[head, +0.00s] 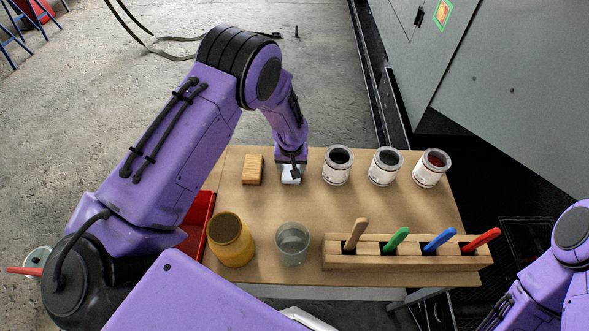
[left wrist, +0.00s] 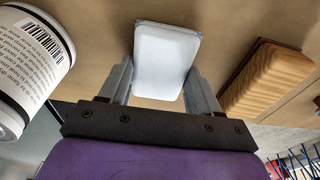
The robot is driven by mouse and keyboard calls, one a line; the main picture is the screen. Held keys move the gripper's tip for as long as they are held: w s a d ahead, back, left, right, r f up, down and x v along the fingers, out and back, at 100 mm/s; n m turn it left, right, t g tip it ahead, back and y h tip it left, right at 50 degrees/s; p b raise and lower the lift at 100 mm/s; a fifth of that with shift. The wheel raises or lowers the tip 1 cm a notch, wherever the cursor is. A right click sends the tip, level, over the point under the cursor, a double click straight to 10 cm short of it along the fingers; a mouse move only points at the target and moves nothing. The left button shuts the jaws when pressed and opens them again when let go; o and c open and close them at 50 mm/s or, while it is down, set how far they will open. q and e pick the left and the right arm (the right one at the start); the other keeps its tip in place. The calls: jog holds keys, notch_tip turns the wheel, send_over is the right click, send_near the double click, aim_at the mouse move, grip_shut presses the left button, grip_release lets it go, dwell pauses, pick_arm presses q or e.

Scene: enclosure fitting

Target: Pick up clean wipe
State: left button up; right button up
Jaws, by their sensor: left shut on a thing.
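The clean wipe is a small white rounded block (head: 290,174) near the back edge of the wooden table. It also shows in the left wrist view (left wrist: 165,60) between the two fingers. My left gripper (head: 291,162) comes down over it from behind and is shut on it, one finger on each side. In the left wrist view my left gripper (left wrist: 160,85) covers its lower sides. I cannot tell whether the wipe touches the table. My right arm shows at the right edge of the head view, but its fingers are out of view.
A wooden block (head: 253,169) sits just left of the wipe. Several paint cans (head: 337,166) stand to its right. A yellow jar (head: 231,240), a clear glass (head: 293,243) and a wooden rack (head: 380,262) with coloured handles stand in front. A red bin (head: 197,226) is at the left.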

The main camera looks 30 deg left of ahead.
pick_arm(q)
jog(key=shift+r, duration=0.45)
jog(key=s+a+r+b, duration=0.2)
jog(key=s+a+r, duration=0.5)
jog(key=s+r, duration=0.5)
jog(key=shift+b, duration=0.35)
jog(key=shift+a, duration=0.15)
